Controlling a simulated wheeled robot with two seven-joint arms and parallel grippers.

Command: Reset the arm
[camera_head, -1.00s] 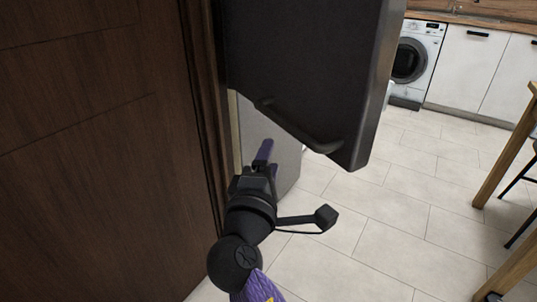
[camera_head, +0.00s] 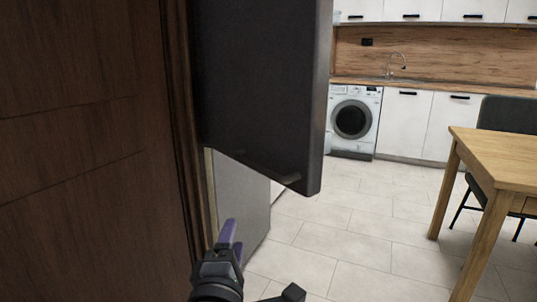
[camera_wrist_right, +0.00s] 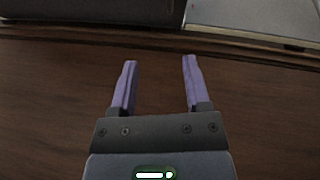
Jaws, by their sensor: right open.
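My right gripper (camera_head: 232,243) is low in the head view, just right of the brown wooden panel and below the dark door. In the right wrist view its two purple fingers (camera_wrist_right: 158,84) stand apart with nothing between them. Dark brown wood (camera_wrist_right: 50,90) lies behind the fingers there. My left gripper is not in view.
A dark door (camera_head: 262,90) stands open above the gripper, with a grey panel (camera_head: 240,200) below it. A brown wooden panel (camera_head: 85,160) fills the left. A washing machine (camera_head: 352,120), white cabinets (camera_head: 403,125) and a wooden table (camera_head: 500,155) stand farther off. The tiled floor (camera_head: 350,220) between is clear.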

